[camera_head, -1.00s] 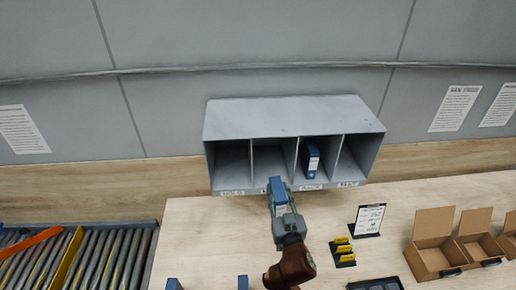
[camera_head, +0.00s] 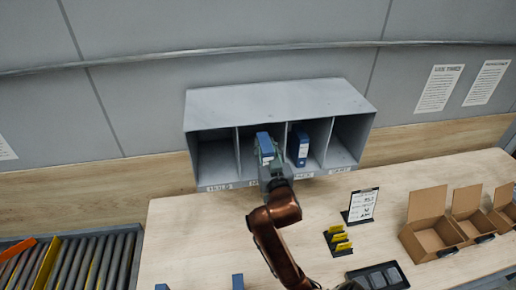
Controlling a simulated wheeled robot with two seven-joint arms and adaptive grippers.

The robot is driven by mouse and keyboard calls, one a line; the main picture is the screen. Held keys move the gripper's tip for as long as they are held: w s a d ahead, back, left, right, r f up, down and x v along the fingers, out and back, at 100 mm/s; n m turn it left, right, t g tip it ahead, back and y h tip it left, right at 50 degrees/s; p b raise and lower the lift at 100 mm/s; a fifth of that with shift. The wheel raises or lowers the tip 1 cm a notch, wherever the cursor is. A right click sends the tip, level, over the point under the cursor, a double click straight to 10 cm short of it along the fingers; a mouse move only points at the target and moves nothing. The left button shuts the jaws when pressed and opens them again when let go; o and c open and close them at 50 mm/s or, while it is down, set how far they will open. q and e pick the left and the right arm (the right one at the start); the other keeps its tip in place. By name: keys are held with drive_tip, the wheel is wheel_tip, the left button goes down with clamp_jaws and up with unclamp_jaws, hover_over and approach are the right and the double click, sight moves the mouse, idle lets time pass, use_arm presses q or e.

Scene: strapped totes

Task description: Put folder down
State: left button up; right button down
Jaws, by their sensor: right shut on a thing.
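A blue folder (camera_head: 265,146) is held by my right gripper (camera_head: 270,165) at the mouth of the second compartment from the left of a grey shelf unit (camera_head: 275,98). The folder looks upright; how deep it sits and whether it touches the compartment floor is hidden by the gripper. Another blue folder (camera_head: 299,148) stands upright in the third compartment, just right of the gripper. The first and fourth compartments are empty. My left gripper does not show.
A clipboard stand (camera_head: 362,205), yellow cards (camera_head: 338,240) in a dark holder, a dark tray (camera_head: 378,277) and open cardboard boxes (camera_head: 432,232) stand to the right. Blue objects (camera_head: 238,282) show at the front edge. A roller conveyor (camera_head: 75,265) lies left. The table (camera_head: 190,230) is clear left of the arm.

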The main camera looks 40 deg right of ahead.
drive_tip(key=p+x, duration=0.3)
drive_tip(key=x, duration=0.9)
wheel_tip(320, 180, down, 7)
drive_tip(key=shift+w+p, duration=0.2)
drive_tip(key=shift+p, duration=0.2)
drive_tip(key=shift+d, duration=0.1)
drive_tip(key=c, duration=2)
unclamp_jaws()
drive_tip(key=shift+f, duration=0.2)
drive_tip(key=o, duration=0.5)
drive_tip(key=shift+r, duration=0.1)
drive_tip(key=b+v, duration=0.2)
drive_tip(key=v, duration=1)
drive_tip(key=shift+r, duration=0.15)
